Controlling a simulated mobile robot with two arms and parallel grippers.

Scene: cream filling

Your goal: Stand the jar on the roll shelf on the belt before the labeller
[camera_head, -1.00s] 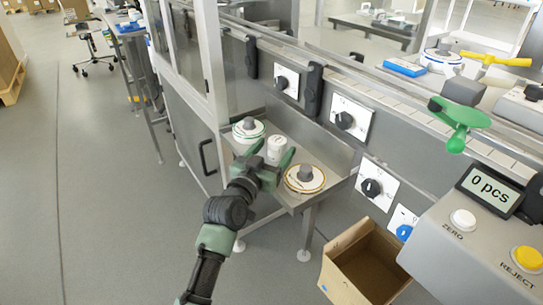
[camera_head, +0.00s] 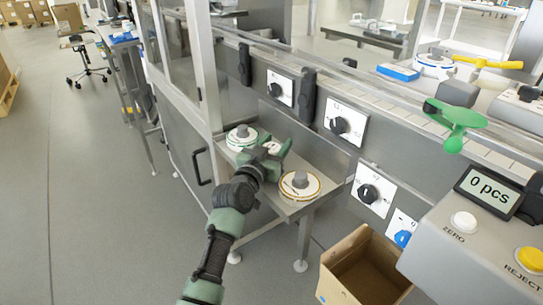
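The jar (camera_head: 273,146) is white and stands at the roll shelf (camera_head: 322,205), a metal shelf on legs. Only its pale top shows, between the fingers of my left gripper (camera_head: 272,152); the gripper hides the rest. I cannot tell whether the fingers touch or grip it. A roll with a green rim (camera_head: 241,138) lies behind left of the jar. A roll with an orange rim (camera_head: 299,186) lies to its front right. The belt (camera_head: 400,108) runs above and behind the shelf, past a metal rail.
A glazed cabinet (camera_head: 178,110) stands left of the shelf. Black knobs on white plates (camera_head: 345,124) line the machine front. An open cardboard box (camera_head: 345,262) and a grey "0 pcs" console (camera_head: 470,240) are at right.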

